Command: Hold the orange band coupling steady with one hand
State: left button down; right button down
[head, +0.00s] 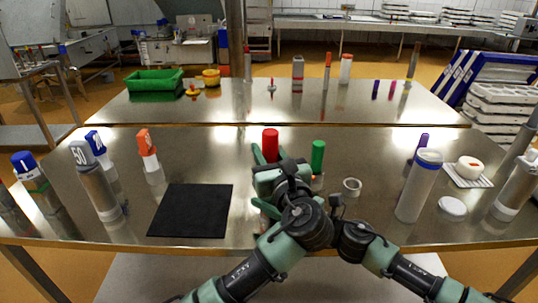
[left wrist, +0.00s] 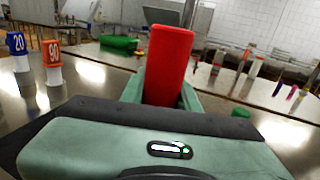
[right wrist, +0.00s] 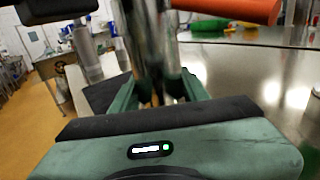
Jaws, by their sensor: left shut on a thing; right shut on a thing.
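A red cylinder (head: 270,144) stands between the fingers of my left gripper (head: 269,158) at the middle of the near table. In the left wrist view the red cylinder (left wrist: 167,62) leans slightly, with the left gripper (left wrist: 162,98) shut on its lower part. My right gripper (right wrist: 155,92) points left and is shut on a shiny metal part (right wrist: 150,50); in the head view my arms mostly hide it. An orange-red cylinder end (right wrist: 235,9) crosses the top of the right wrist view. I cannot make out a coupling with an orange band for certain.
A green cylinder (head: 317,157) stands just right of the grippers, with a metal ring (head: 352,187) nearby. A black mat (head: 192,210) lies to the left, beyond it several capped bottles. A large grey cylinder (head: 418,187) stands right. The table between mat and bottles is clear.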

jog(key=c, duration=0.7)
grip_release()
pick_arm(q)
notch_tip(320, 180, up, 10)
pick_arm(e)
jog(key=shift+o, duration=0.2)
jog(key=shift+d, duration=0.1)
